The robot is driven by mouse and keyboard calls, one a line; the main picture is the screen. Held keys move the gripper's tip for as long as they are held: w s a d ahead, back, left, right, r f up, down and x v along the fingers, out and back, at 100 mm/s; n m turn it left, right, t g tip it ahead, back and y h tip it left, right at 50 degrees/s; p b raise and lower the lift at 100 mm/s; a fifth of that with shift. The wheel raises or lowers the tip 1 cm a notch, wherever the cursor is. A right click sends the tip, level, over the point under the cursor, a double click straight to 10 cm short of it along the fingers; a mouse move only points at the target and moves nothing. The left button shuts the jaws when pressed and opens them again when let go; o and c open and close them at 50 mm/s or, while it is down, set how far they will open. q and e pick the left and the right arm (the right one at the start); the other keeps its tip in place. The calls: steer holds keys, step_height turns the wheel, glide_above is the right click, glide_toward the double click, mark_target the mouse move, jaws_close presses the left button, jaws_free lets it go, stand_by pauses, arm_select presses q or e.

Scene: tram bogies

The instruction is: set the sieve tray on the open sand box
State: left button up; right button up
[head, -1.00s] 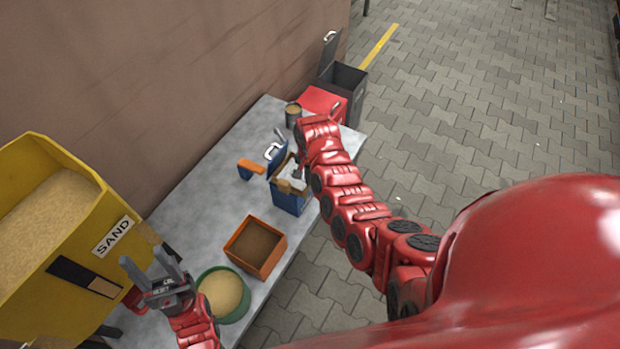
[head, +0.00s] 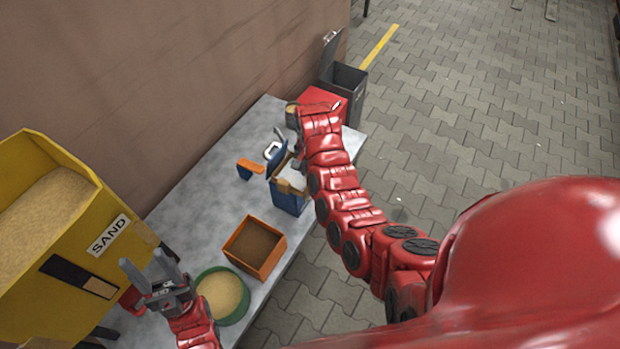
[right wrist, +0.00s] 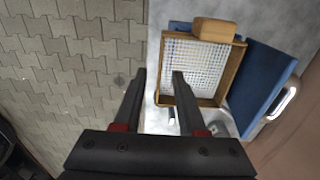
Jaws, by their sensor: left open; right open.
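The sieve tray (right wrist: 197,70) has a wooden frame, white mesh and a wooden block at one end. It lies over the opening of the blue sand box (head: 289,203); whether it sits flush I cannot tell. The box's blue lid (right wrist: 262,88) stands open beside it, and it also shows in the head view (head: 277,160). My right gripper (right wrist: 159,74) is open and empty, one finger close to the tray's edge; in the head view my arm mostly hides it. My left gripper (head: 144,263) is open and empty near the green bowl.
A green bowl of sand (head: 222,294) and an orange box (head: 268,262) stand on the grey table (head: 200,222). An orange-and-blue item (head: 250,167) lies left of the sand box. A yellow sand bin (head: 80,235) is at left. A red box (head: 324,101) stands at the far end.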

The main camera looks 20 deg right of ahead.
steer(key=shift+w+r+b, duration=0.1)
steer(key=shift+r+b, duration=0.2)
steer(key=shift+r, duration=0.45)
step_height(320, 180, up, 12)
steer(key=p, duration=0.6)
